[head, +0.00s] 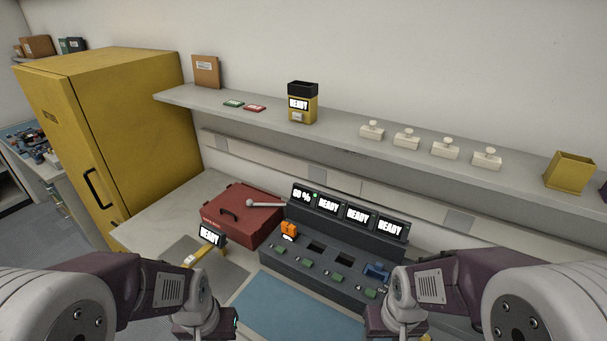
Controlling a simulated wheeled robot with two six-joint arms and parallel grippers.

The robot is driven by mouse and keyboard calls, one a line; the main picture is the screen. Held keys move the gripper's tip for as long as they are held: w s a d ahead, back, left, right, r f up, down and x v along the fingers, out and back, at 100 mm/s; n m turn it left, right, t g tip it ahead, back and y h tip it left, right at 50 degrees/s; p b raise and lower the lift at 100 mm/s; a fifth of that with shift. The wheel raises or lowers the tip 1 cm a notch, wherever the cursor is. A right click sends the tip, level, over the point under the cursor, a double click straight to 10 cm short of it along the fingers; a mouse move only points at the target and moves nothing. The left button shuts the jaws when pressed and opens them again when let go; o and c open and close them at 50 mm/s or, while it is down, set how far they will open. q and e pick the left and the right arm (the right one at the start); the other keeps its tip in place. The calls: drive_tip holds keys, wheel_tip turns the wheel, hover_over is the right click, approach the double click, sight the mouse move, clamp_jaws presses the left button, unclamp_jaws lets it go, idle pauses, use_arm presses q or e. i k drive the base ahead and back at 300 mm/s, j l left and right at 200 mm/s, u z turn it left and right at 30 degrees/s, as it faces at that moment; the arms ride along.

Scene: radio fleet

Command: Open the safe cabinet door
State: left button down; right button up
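The safe cabinet is most likely the tall yellow cabinet (150,135) at the left. Its front door (62,140) faces left and looks shut. A black bar handle (98,188) sits on the door near its right edge. My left gripper (205,334) is at the bottom of the head view, over the near edge of the bench, well to the right of the handle. My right gripper (395,334) is at the bottom right of centre. The fingers of both grippers are cut off by the frame edge, and neither touches the cabinet.
The bench holds a red case (240,212), a grey charging console (325,255) with screens, a small READY display (210,235) and a blue mat (290,306). A wall shelf (340,148) runs above it. Grey floor (60,235) is clear before the cabinet.

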sight(52, 99)
drive_tip(key=u, duration=1.5)
drive_tip(key=i+j+u, duration=0.35)
drive_tip(key=i, duration=0.9)
drive_tip(key=i+l+u, duration=0.3)
drive_tip(key=i, duration=0.95)
drive_tip(key=j, duration=0.1)
